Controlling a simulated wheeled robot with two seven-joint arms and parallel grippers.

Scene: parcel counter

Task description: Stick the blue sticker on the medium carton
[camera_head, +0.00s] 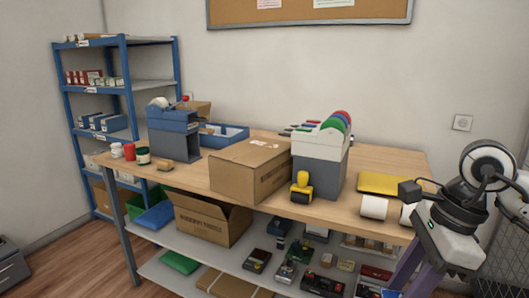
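A closed brown carton (249,172) stands on the wooden counter, left of the middle; I cannot tell whether it is the medium one. A small pale label shows on its top. To its right stands a grey and white dispenser (320,158) with coloured rolls (338,121) in green, red and blue at its top. I make out no separate blue sticker. My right arm comes in at the right edge, its wrist beside the counter's right end and apart from the carton. Its fingers are not clearly visible. My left gripper is not in view.
A yellow-handled stamp (302,187) stands before the dispenser. A yellow pad (383,183) and white rolls (374,207) lie at the right. A blue tape dispenser (174,132) and blue tray (224,134) stand at the left. An open carton (208,219) sits on the lower shelf.

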